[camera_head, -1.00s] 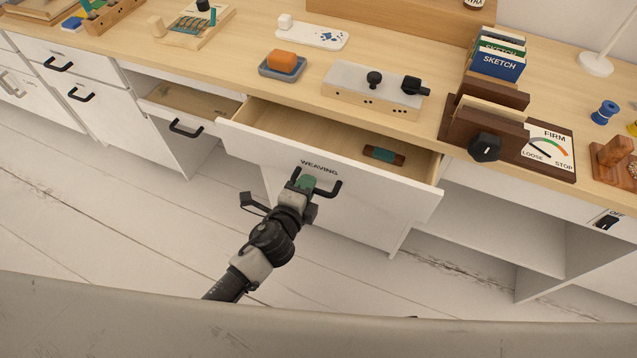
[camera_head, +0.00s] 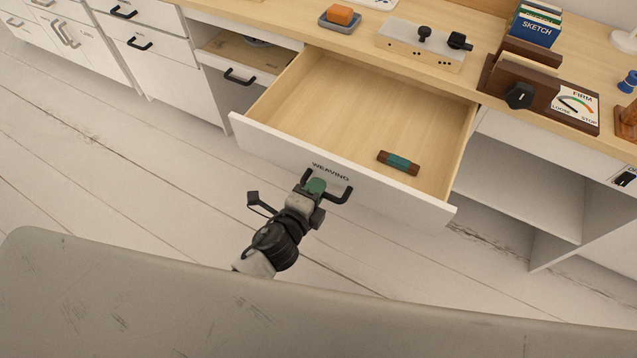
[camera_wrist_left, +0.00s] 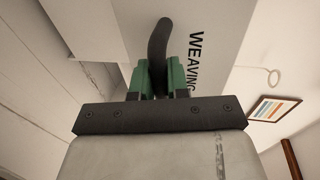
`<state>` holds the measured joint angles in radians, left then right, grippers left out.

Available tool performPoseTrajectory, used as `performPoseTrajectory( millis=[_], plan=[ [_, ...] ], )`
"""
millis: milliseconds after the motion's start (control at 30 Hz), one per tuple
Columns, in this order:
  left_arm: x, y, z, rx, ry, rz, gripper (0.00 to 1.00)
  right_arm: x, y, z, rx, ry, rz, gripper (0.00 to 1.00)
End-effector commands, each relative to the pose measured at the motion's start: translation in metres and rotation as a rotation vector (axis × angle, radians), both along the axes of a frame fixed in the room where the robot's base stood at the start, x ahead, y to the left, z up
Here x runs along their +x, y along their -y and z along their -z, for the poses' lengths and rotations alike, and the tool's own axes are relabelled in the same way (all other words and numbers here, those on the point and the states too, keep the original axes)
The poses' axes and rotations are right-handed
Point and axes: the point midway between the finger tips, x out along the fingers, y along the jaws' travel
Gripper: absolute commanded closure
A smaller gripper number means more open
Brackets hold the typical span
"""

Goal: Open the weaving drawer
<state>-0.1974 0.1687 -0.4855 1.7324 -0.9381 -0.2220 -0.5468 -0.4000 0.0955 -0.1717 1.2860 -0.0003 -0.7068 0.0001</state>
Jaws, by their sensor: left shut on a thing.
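The weaving drawer (camera_head: 270,145) is pulled well out from the desk, with its wood interior showing. Its white front carries the word WEAVING and a black bar handle (camera_head: 338,195). My left gripper (camera_head: 315,187) is shut on the handle, near its left end in the head view. In the left wrist view the green finger pads (camera_wrist_left: 159,78) sit on both sides of the dark handle (camera_wrist_left: 158,40). A small brown and teal item (camera_head: 398,163) lies inside the drawer towards the front right. My right gripper is not in view.
Another partly open drawer with a black handle (camera_head: 240,77) is to the left. An open shelf space (camera_head: 520,195) is to the right. The desktop holds an orange block (camera_head: 340,15), a pale box with black knobs (camera_head: 420,45) and a dark wooden gauge device (camera_head: 540,92).

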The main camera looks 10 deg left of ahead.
Motion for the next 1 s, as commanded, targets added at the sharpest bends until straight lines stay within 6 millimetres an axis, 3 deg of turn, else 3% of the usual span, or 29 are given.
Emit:
performPoseTrajectory(
  millis=[467, 500, 633, 1000],
  plan=[
    [-0.002, -0.0012, 0.0001, 0.001, 0.0, -0.001, 1.0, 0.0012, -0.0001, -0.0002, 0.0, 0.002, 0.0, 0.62],
    [-0.0019, -0.0011, 0.0002, 0.001, 0.0, -0.001, 0.78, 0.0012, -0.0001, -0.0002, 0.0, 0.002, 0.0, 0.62],
    [-0.0019, -0.0011, 0.0001, 0.001, 0.0, -0.001, 0.6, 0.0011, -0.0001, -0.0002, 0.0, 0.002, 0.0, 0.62],
    [-0.01, -0.0035, -0.0014, 0.0, -0.001, -0.001, 0.6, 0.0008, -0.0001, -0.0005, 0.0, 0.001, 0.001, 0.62]
  ],
)
